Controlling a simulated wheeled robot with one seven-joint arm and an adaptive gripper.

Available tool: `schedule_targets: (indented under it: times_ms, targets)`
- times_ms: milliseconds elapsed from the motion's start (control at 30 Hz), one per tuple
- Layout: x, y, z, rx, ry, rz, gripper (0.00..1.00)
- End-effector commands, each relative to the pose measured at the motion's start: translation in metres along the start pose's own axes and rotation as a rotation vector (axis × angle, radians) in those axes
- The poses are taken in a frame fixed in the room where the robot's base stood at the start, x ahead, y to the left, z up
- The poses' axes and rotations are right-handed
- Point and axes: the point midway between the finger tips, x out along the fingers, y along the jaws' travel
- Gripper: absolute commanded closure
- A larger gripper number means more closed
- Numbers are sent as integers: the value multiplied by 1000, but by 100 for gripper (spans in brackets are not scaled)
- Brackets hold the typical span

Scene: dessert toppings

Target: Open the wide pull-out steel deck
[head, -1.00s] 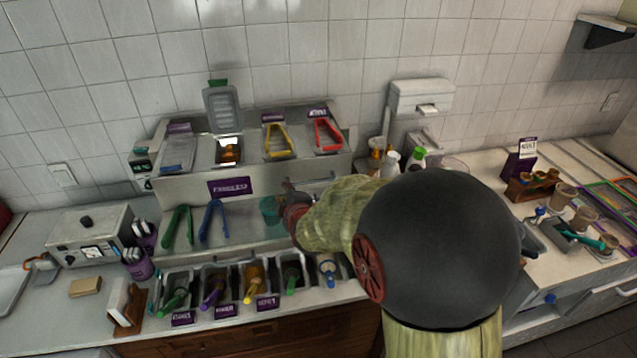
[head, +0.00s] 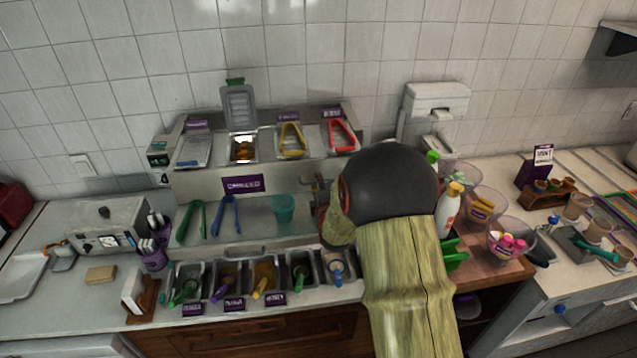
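A stepped steel unit stands against the tiled wall. Its vertical steel front (head: 205,185) carries a purple label (head: 243,184). My gripper (head: 315,182) is at the right end of the steel front, right of the teal cup. It is small and partly hidden by my arm, so its fingers and any contact are unclear. The handle area there is mostly covered.
Topping bins (head: 264,278) with colored handles line the counter front below the deck. An open lid (head: 239,108) stands on the upper tier. Right of my arm are a white bottle (head: 449,210) and bowls (head: 508,240). A steel box (head: 108,226) stands left.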

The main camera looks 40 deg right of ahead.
Motion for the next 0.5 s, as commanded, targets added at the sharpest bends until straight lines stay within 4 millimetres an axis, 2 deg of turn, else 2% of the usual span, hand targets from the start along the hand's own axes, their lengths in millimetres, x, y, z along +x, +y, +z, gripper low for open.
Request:
schedule_targets:
  times_ms: [200, 500]
  targets:
    - [12, -1, 0, 0, 0, -1, 75]
    - [13, 0, 0, 1, 0, -1, 77]
